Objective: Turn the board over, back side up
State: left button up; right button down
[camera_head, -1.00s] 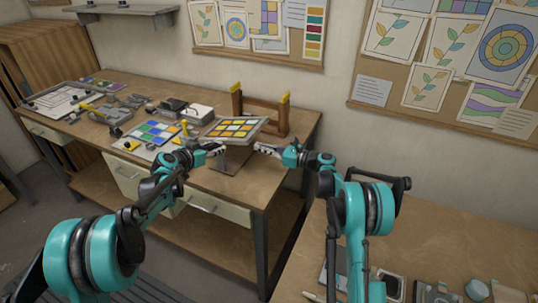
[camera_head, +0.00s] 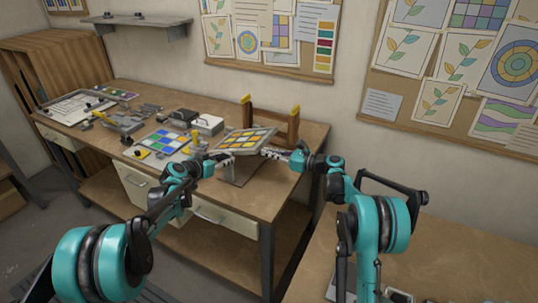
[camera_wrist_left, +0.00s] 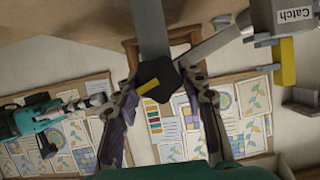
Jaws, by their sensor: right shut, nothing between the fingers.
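The board (camera_head: 262,133), a light frame with orange, yellow and white panes facing up, sits tilted on a stand (camera_head: 238,172) near the bench's front right. My left gripper (camera_head: 226,159) is beside the board's lower front edge. In the left wrist view, the left gripper's fingers (camera_wrist_left: 164,88) are spread on either side of a black knob with a yellow pointer (camera_wrist_left: 153,80); a gap shows beside the knob. I cannot tell whether a finger touches it. My right gripper (camera_head: 272,154) is shut and empty, close to the board's right side.
A wooden frame with yellow tops (camera_head: 292,130) stands behind the board.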

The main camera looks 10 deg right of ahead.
pick_arm(q)
jog(key=o, duration=0.4)
jog(key=shift+s, duration=0.1)
